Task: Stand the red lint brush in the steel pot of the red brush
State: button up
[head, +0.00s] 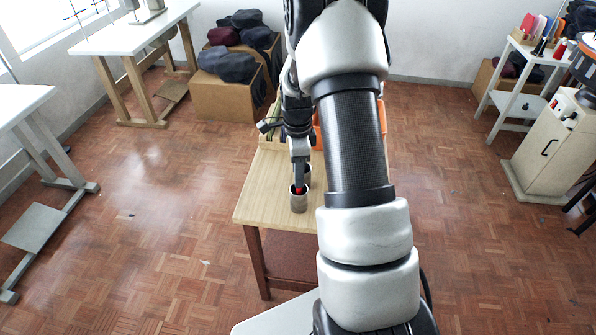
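A steel pot (298,204) stands on the near left part of the wooden table (262,200). A small red part (298,190), which looks like the red lint brush, shows at the mouth of this pot. My gripper (299,181) points down right above the pot, with its fingertips at the red part. The fingers are seen edge-on and small, so I cannot tell whether they are closed on it. How deep the brush sits in the pot is hidden. A second pot (308,176) shows partly behind my gripper.
My arm covers the middle and right of the table. Part of an orange thing (382,117) shows beside my arm at the back. The table's front left corner is clear. Boxes with dark caps (228,65) stand on the floor behind.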

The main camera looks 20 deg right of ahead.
notch_tip(320, 180, up, 18)
jog(key=shift+f+p, duration=0.25)
jog(key=shift+p, duration=0.2)
jog(key=shift+a, duration=0.1)
dwell(0.8)
jog(key=s+a+r+n+t+p, duration=0.1)
jog(key=s+a+r+n+p, duration=0.1)
jog(key=s+a+r+n, duration=0.4)
jog(key=s+a+r+n+t+p, duration=0.15)
jog(key=s+r+n, duration=0.25)
jog(key=r, duration=0.4)
jog(key=s+a+r+n+t+p, duration=0.1)
jog(key=s+a+r+n, duration=0.1)
jog(key=s+n, duration=0.4)
jog(key=s+a+r+n+t+p, duration=0.1)
jog(key=s+a+n+t, duration=0.1)
jog(key=s+a+n, duration=0.2)
jog(key=shift+s+a+r+n, duration=0.3)
jog(key=shift+s+n, duration=0.6)
jog(key=shift+s, duration=0.65)
